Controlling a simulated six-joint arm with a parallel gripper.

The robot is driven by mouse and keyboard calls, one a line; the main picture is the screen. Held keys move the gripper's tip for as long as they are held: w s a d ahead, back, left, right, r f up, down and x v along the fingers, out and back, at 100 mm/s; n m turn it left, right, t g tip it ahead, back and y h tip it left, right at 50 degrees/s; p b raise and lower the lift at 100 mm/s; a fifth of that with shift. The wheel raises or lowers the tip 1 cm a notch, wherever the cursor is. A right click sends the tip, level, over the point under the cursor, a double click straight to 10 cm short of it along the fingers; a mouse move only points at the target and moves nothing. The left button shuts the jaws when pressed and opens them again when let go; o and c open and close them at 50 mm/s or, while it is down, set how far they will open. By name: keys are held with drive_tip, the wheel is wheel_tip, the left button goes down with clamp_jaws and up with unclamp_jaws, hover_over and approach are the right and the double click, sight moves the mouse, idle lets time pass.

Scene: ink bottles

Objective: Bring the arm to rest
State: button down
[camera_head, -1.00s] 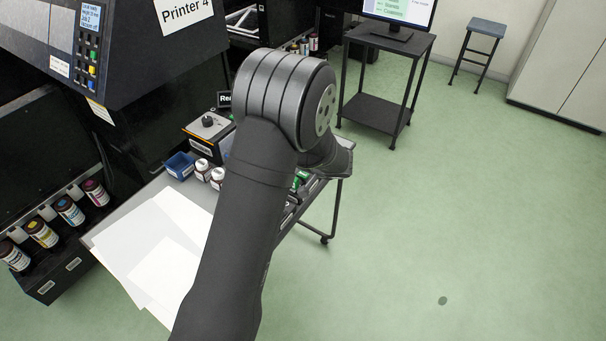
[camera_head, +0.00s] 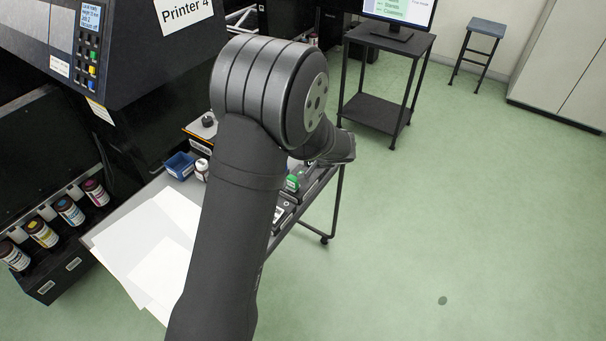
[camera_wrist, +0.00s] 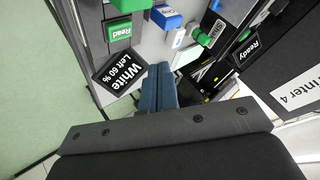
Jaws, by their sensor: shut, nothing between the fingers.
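My arm rises through the middle of the head view, with its dark elbow (camera_head: 262,90) over the cart. My gripper itself is hidden behind my arm there. In the wrist view, the two blue-grey fingers of my gripper (camera_wrist: 158,85) lie side by side, shut and with nothing between them. They point toward the cart top and look apart from the items on it, though the exact gap cannot be told.
The grey cart holds white sheets (camera_head: 150,250), a blue bin (camera_head: 180,165) and a white bottle (camera_head: 201,170). A "White Left 60 %" sign (camera_wrist: 120,75) shows near the fingers. Several ink bottles (camera_head: 70,211) stand by the printer (camera_head: 120,50).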

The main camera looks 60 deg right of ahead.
idle(0.3)
drive_tip(key=shift+f, duration=0.95)
wheel_tip(320, 180, up, 6)
drive_tip(key=shift+f, duration=0.15)
